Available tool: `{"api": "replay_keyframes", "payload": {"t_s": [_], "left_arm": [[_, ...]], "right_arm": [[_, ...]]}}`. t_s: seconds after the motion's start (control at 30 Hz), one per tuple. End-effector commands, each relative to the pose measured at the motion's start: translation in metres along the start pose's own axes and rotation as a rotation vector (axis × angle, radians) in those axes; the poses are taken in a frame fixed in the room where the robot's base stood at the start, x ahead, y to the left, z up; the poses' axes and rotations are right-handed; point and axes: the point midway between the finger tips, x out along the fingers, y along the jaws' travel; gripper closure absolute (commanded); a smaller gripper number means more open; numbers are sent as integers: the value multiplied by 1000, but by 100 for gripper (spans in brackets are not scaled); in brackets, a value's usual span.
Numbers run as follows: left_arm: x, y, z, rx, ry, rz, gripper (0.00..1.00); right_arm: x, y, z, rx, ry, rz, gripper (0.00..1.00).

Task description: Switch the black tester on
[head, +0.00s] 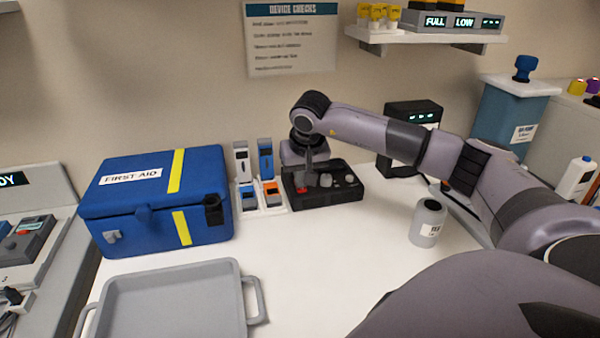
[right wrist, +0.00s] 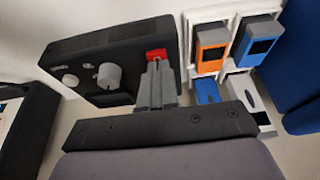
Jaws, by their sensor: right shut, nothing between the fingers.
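The black tester (head: 322,195) is a low black box against the wall, right of the blue case. It carries a red switch (head: 299,189) at its left end and grey knobs to the right. In the right wrist view the red switch (right wrist: 156,56) sits just beyond the fingertips, partly hidden by them; the black tester (right wrist: 100,45) shows with two round knobs. My right gripper (head: 306,182) is shut and empty, pointing down at the switch. It also shows in the right wrist view (right wrist: 156,68). I cannot tell whether the tips touch the switch. My left gripper is not in view.
A white holder with orange and blue handheld devices (head: 267,190) stands close left of the tester. A blue first aid case (head: 150,215), a grey tray (head: 180,290) and a grey canister (head: 428,222) are nearby. A black display unit (head: 415,112) stands behind my arm. The front middle is clear.

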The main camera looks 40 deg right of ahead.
Motion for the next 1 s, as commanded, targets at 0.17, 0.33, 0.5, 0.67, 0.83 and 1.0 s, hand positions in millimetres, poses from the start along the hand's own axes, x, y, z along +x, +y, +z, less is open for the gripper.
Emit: {"api": "replay_keyframes", "payload": {"t_s": [0.17, 0.33, 0.5, 0.67, 0.83, 1.0], "left_arm": [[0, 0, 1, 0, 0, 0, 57], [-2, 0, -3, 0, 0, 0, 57], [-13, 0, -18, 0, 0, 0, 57], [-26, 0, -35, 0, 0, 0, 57], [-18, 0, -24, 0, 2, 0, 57], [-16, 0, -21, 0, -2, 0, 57]], "right_arm": [[6, 0, 6, -5, -17, 7, 100], [0, 0, 4, -5, -16, 7, 100], [-22, -2, -1, -1, -9, 5, 100], [-48, -4, -6, 2, -4, 4, 100], [-84, -4, -5, 3, 4, 1, 100], [-118, -5, -4, 4, 3, 1, 100]]}}
